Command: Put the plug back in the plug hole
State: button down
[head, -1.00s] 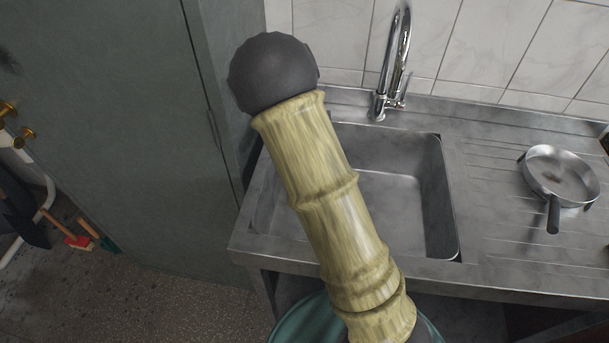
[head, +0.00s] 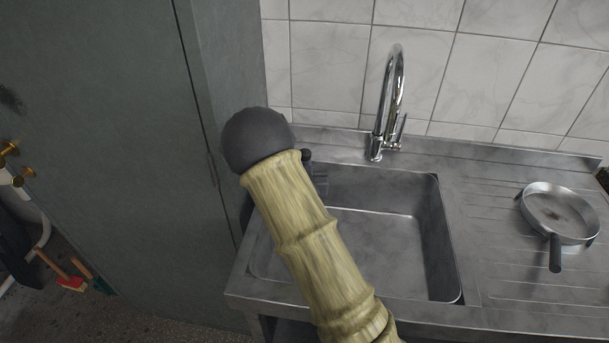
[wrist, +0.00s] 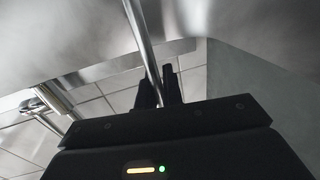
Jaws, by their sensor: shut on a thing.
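The sink basin (head: 385,235) is bare steel in the head view. My arm covers its left part, and no plug hole shows. My gripper (wrist: 161,86) is shut on a slim, shiny metal tube (wrist: 141,38), seemingly the plug, which runs from between the fingers to the top edge of the wrist view. Its far end is out of view. In the head view only dark parts of my gripper (head: 318,182) show behind my arm, over the basin's back left corner. The plug is hidden there.
A chrome tap (head: 390,105) stands behind the basin, right of my gripper. A steel pan (head: 560,213) sits on the drainboard (head: 500,255) at the right. A tall grey cabinet (head: 110,150) stands close on the left. Tiled wall lies behind.

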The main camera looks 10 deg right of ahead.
notch_tip(320, 180, down, 4)
jog(key=shift+d+f, duration=0.1)
jog(key=shift+f, duration=0.05)
jog(key=c, duration=1.6)
grip_release()
jog(key=shift+f, duration=0.1)
jog(key=shift+o, duration=0.3)
